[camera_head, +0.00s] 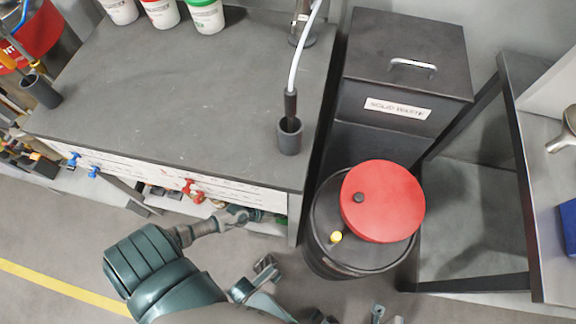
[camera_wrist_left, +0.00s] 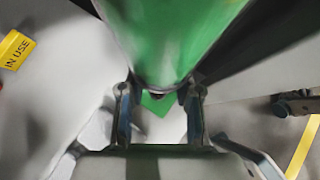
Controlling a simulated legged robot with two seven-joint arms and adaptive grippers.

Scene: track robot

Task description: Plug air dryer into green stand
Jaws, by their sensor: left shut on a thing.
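My left gripper (camera_head: 262,215) is at the front edge of the workbench, near its right corner, partly hidden below the top. A large green rounded object (camera_wrist_left: 185,40) fills the upper middle of the left wrist view, its lower end between the two fingers of the left gripper (camera_wrist_left: 158,105). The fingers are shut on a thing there. A smaller green patch (camera_wrist_left: 158,104) shows just beyond them. I cannot tell which green part is the air dryer and which is the stand. At the bottom edge, two small metal tips (camera_head: 387,317) may be my right gripper; its state is unclear.
The grey workbench (camera_head: 170,110) carries a grey cup (camera_head: 290,138) with a white hose. A black drum (camera_head: 325,250) with a red lid (camera_head: 385,200) stands close right of the gripper. A solid waste bin (camera_head: 405,60) is behind. A yellow "IN USE" tag (camera_wrist_left: 14,50) shows nearby.

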